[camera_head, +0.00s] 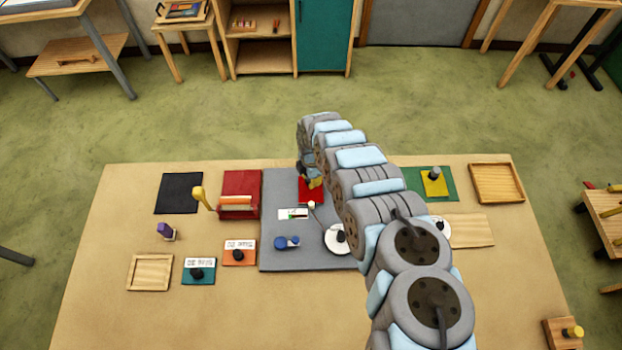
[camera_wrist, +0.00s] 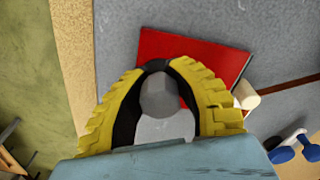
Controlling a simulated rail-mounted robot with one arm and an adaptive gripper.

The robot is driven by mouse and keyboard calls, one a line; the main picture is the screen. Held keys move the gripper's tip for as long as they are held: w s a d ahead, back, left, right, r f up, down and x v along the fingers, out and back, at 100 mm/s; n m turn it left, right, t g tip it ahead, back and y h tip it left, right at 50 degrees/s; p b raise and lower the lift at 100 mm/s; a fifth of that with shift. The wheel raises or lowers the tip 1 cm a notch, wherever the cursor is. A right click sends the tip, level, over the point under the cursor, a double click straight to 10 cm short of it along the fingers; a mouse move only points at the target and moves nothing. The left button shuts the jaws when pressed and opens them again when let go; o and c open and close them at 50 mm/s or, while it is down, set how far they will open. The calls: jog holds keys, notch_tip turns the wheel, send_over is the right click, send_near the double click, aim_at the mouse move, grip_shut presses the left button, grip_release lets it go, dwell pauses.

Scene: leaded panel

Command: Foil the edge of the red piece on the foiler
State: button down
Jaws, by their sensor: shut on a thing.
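The red piece (camera_head: 309,196) lies at the grey mat, near its far edge. It also shows in the wrist view (camera_wrist: 195,58), flat beyond my fingers. My gripper (camera_head: 311,180) is over its far part. In the wrist view my yellow fingers (camera_wrist: 157,85) are closed around a grey knob (camera_wrist: 158,97), which appears to be the red piece's handle; its foot is partly hidden.
The grey mat (camera_head: 285,260) also holds a white disc with a black knob (camera_head: 337,238), a blue double-ended item (camera_head: 287,242) and a white-and-green card (camera_head: 293,214). A red box (camera_head: 240,185) stands left. A yellow piece (camera_head: 436,184) lies right on a green pad (camera_head: 410,180).

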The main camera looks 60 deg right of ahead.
jog(key=shift+w+a, duration=0.1)
jog(key=shift+a, duration=0.05)
jog(key=shift+w+a, duration=0.15)
jog(key=shift+w, duration=0.15)
jog(key=shift+w+a, duration=0.3)
jog(key=shift+w, duration=0.3)
jog(key=shift+f+b, duration=0.1)
jog(key=shift+b, duration=0.4)
jog(key=shift+w+d+f+b, duration=0.1)
jog(key=shift+w+d+b, duration=0.25)
jog(key=shift+b, duration=0.3)
jog(key=shift+w+d+b, duration=0.1)
jog(key=shift+d+b, duration=0.3)
jog(key=shift+b, duration=0.2)
jog(key=shift+d, duration=0.1)
jog(key=shift+w+d+r, duration=0.1)
jog(key=shift+d+r, duration=0.05)
jog(key=shift+r, duration=0.1)
jog(key=shift+w+d+r+b, duration=0.3)
jog(key=shift+d+r, duration=0.1)
jog(key=shift+r, duration=0.35)
jog(key=shift+w+d+r+b, duration=0.15)
jog(key=shift+d+r+b, duration=0.25)
jog(key=shift+r, duration=0.3)
jog(key=shift+w+d+r+b, duration=0.25)
jog(key=shift+d+r, duration=0.15)
jog(key=shift+r, duration=0.6)
